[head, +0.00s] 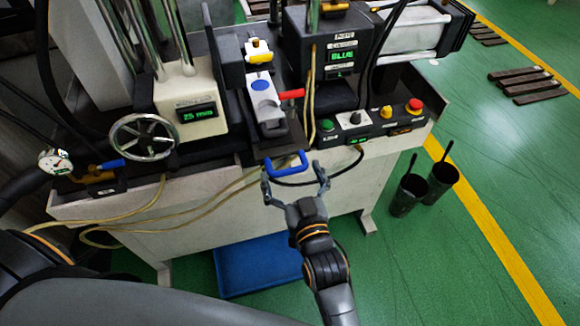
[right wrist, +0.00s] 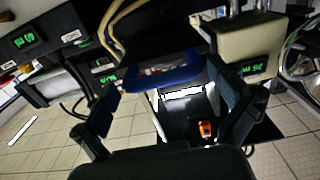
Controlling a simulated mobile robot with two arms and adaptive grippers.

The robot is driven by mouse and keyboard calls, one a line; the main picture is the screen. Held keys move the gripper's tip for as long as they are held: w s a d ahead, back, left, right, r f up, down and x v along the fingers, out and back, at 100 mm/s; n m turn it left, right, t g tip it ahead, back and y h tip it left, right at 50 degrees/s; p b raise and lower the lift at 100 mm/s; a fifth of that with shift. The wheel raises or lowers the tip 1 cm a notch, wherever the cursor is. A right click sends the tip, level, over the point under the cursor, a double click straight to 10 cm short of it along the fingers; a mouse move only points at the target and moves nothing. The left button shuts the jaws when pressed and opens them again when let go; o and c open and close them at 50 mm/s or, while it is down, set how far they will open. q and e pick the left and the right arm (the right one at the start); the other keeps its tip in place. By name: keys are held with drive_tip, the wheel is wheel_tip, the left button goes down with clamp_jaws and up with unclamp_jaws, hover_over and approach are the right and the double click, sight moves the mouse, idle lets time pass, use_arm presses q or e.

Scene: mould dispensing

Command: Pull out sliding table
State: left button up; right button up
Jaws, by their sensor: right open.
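The sliding table (head: 292,140) is a dark plate at the front middle of the machine in the head view, with a grey and white mould part on it. Its blue handle (head: 286,165) sticks out at the front edge. My right gripper (head: 293,178) is open, with its fingers spread on either side of the handle. In the right wrist view the blue handle (right wrist: 165,78) lies between the open fingers of the right gripper (right wrist: 168,90). I cannot tell whether a finger touches it. My left gripper is not in view.
A control box (head: 370,124) with coloured buttons stands right of the table. A handwheel (head: 143,137) and a pressure gauge (head: 55,161) are at the left. Cables hang across the machine front. Two dark buckets (head: 408,195) stand on the green floor, and a blue mat (head: 258,266) lies below.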

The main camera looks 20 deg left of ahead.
drive_tip(key=shift+w+a, duration=0.2)
drive_tip(key=shift+w, duration=0.05)
drive_tip(key=c, duration=1.4)
drive_tip(key=shift+s+d, duration=0.15)
drive_tip(key=shift+s, duration=0.1)
drive_tip(key=shift+p+v, duration=4)
drive_tip(key=shift+v, duration=6.2)
drive_tip(key=shift+w+d, duration=0.1)
drive_tip(key=o, duration=1.4)
